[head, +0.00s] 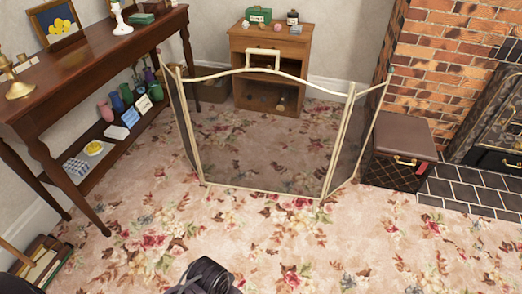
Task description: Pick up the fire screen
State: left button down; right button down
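The fire screen (265,135) stands upright on the carpet in the middle of the head view. It has a pale gold frame, dark see-through mesh and two angled side panels. A squared handle (263,52) rises from the middle of its curved top rail. Nothing touches the screen.
A long dark wooden table (95,62) with a loaded lower shelf stands at left. A small wooden cabinet (268,45) is behind the screen. A brown-topped stool (403,140) sits close to its right, by the brick fireplace (440,60). The flowered carpet (270,235) in front is mostly clear.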

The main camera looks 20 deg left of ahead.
aim_at(257, 129)
jog(key=i+l+u, duration=0.1)
jog(key=i+l, duration=0.8)
